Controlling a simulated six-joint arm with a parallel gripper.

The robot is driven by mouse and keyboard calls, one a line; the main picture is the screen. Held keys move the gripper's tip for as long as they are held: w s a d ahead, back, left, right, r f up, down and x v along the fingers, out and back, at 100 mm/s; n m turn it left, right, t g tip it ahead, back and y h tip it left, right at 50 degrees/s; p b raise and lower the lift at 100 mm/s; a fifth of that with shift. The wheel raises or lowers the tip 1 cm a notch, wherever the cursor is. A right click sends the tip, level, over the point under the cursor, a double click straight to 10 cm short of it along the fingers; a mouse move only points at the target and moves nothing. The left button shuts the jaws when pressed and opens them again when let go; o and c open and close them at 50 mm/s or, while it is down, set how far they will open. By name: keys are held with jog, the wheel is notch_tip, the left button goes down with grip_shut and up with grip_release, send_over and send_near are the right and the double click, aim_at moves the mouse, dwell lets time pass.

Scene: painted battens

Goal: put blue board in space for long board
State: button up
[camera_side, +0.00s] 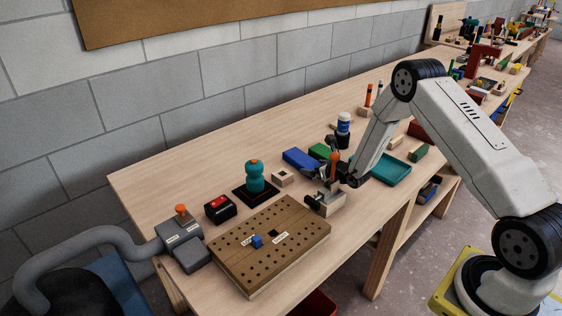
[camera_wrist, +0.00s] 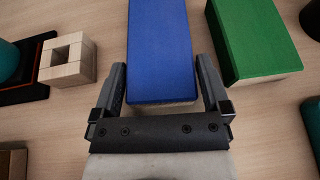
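The blue board (camera_side: 299,159) lies flat on the workbench next to a green board (camera_side: 319,151). In the wrist view the blue board (camera_wrist: 160,45) runs away from me, its near end between my fingers. My gripper (camera_wrist: 161,72) is open, one finger on each side of that end, with gaps showing. In the side view my gripper (camera_side: 312,172) is low by the blue board's near end. A space for a long board cannot be made out; a brown perforated board (camera_side: 300,232) carries small labels too small to read.
The green board (camera_wrist: 250,40) lies close to my right finger. A hollow wooden block (camera_wrist: 68,60) is at left. A teal knobbed object (camera_side: 255,178), a black box with a red top (camera_side: 220,208) and a teal tray (camera_side: 393,172) also stand on the bench (camera_side: 150,185).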

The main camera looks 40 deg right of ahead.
jog(key=shift+s, duration=0.15)
jog(key=shift+v, duration=0.8)
jog(key=v, duration=0.5)
jog(key=shift+s+r, duration=0.2)
jog(key=shift+s, duration=0.1)
notch_tip(320, 180, up, 8)
dwell(0.7)
